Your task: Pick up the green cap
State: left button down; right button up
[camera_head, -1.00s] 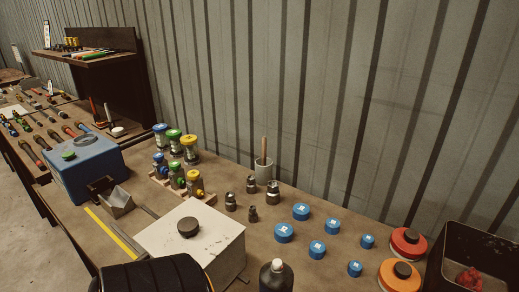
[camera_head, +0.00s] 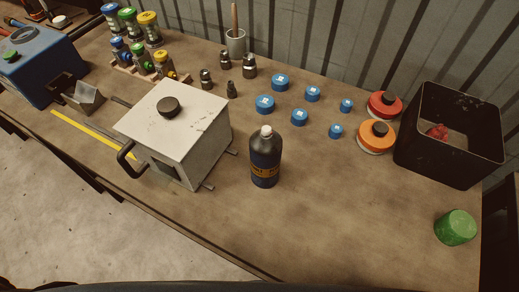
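A green cap (camera_head: 455,228), short and cylindrical, stands on the wooden workbench (camera_head: 330,215) near its right end. It is in front of the black bin and apart from other things. Neither of my grippers is in view.
A black open bin (camera_head: 450,135) with a red lump inside stands at the right back. Orange (camera_head: 376,137) and red (camera_head: 385,104) round containers sit beside it. A dark bottle (camera_head: 266,157) and a white box (camera_head: 175,130) stand mid-bench. The front right surface is mostly clear.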

aim_at(456, 227)
jog(key=z, duration=1.85)
jog(key=k+l, duration=0.15)
jog(key=l, duration=0.15)
jog(key=k+l, duration=0.15)
jog(key=l, duration=0.1)
